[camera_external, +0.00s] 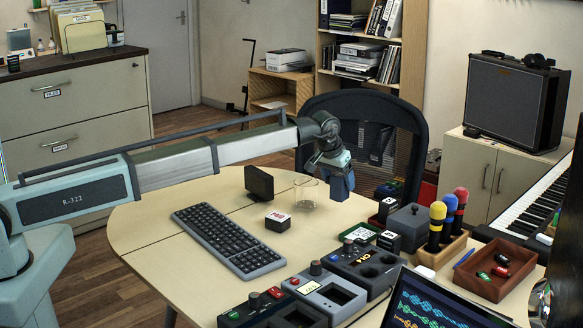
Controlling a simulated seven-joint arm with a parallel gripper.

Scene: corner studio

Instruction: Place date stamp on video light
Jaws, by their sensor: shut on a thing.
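My gripper (341,182) is above the far side of the table, pointing down, near the clear glass beaker (306,194). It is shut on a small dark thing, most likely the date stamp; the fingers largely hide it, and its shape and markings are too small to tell. A dark upright panel (259,183), which looks like the video light, stands on the table behind the keyboard. It is to the left of my gripper and apart from it. The beaker stands between the panel and my gripper in the picture.
A small black box with a white and red top (278,222) sits beside the keyboard (228,240). Control boxes (325,291), a laptop (430,304), microphones (437,224) and a brown tray (489,287) crowd the right and front. The table's left side is clear.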

